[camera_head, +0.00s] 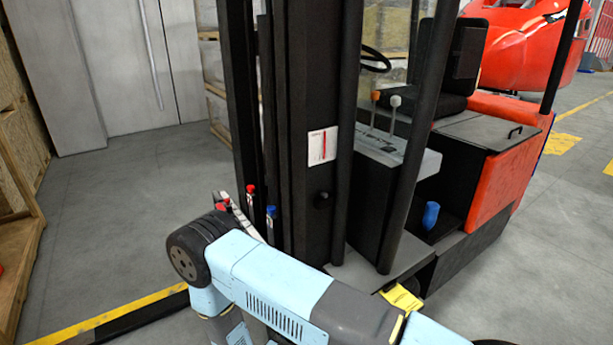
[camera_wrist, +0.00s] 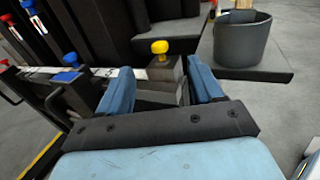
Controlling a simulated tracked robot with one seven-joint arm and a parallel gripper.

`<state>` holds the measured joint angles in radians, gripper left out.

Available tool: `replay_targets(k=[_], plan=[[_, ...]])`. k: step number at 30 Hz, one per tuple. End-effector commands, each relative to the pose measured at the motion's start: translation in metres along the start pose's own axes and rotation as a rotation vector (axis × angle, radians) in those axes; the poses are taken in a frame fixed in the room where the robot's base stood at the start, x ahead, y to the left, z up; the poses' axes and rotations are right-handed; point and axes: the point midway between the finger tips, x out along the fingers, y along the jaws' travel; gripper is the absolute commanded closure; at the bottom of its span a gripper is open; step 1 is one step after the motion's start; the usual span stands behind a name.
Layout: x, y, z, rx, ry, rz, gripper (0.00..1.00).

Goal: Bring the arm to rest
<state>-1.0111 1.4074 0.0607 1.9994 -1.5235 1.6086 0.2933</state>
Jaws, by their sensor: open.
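My light-blue arm (camera_head: 290,290) is bent in front of a red and black forklift (camera_head: 500,175) in the head view. My gripper is hidden in that view. In the wrist view my gripper (camera_wrist: 159,68) is open, with its two blue fingers apart. A yellow knob (camera_wrist: 160,46) on a grey block (camera_wrist: 167,72) shows between and beyond the fingertips. I cannot tell whether the fingers touch the block.
The forklift's black mast (camera_head: 310,90) stands close behind my arm. Red (camera_head: 250,188) and blue (camera_head: 270,211) knobs stand near my arm. A dark round cup (camera_wrist: 243,42) sits right of the fingers. Wooden crates (camera_head: 20,160) stand left. Grey floor (camera_head: 120,215) is clear between.

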Motion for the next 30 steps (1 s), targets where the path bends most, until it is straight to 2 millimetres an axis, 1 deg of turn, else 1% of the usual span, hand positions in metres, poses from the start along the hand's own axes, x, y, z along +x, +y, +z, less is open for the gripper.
replay_targets(k=[3,6,12,14,21,23,24,30], plan=[[0.015,0.006,0.03,0.047,0.006,-0.081,0.34],[0.029,0.008,0.059,0.092,0.016,-0.166,0.34],[0.055,0.004,0.118,0.189,0.038,-0.337,0.34],[0.062,0.001,0.134,0.219,0.047,-0.387,0.34],[0.088,-0.017,0.199,0.348,0.086,-0.581,0.34],[0.093,-0.023,0.215,0.382,0.097,-0.628,0.34],[0.097,-0.027,0.225,0.404,0.104,-0.66,0.34],[0.11,-0.05,0.273,0.526,0.146,-0.81,0.34]])
